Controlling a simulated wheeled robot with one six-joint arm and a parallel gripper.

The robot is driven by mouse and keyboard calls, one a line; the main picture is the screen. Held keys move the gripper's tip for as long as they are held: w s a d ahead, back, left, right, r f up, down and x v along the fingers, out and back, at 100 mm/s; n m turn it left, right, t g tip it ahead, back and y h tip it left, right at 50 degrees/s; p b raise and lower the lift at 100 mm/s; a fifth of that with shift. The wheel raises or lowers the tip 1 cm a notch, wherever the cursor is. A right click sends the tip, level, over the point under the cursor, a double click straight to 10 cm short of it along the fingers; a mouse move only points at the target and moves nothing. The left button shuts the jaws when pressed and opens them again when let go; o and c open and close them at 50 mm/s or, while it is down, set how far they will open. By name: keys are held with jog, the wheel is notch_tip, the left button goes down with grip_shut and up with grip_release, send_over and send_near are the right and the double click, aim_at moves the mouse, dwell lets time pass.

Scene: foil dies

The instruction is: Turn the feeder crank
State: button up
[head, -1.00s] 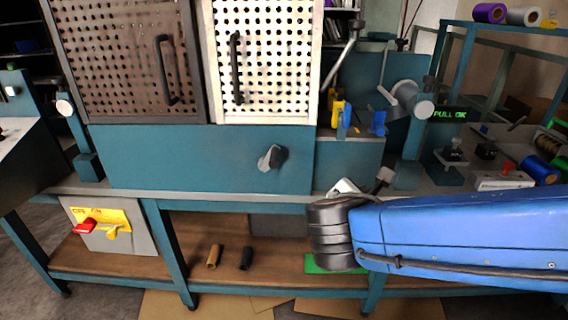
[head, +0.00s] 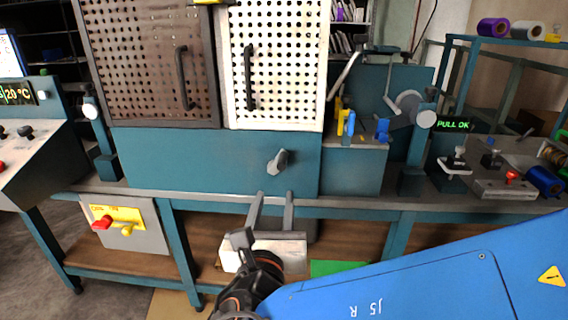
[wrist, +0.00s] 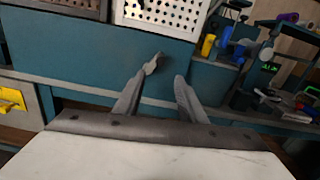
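A grey crank-like handle (head: 278,161) sits on the teal front panel (head: 220,160) below the perforated doors. In the wrist view the handle (wrist: 153,64) shows just beyond the tip of the left finger. A grey disc with an arm and a pale round end (head: 411,103) stands farther right; I cannot tell for sure which of the two is the feeder crank. My gripper (head: 273,194) is open and empty, its two fingers pointing at the panel below the handle. In the wrist view my gripper (wrist: 160,77) also shows its fingers well apart.
Perforated doors with black handles, brown (head: 150,65) and white (head: 275,65), are above the panel. A bench edge (head: 350,203) runs below it. A switch box (head: 125,226) is at lower left. Yellow and blue tools (head: 347,122) and a PULL OK display (head: 453,125) are right.

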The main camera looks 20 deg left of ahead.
aim_at(282, 162)
jog(key=x, duration=1.6)
jog(key=shift+w, duration=0.45)
grip_shut()
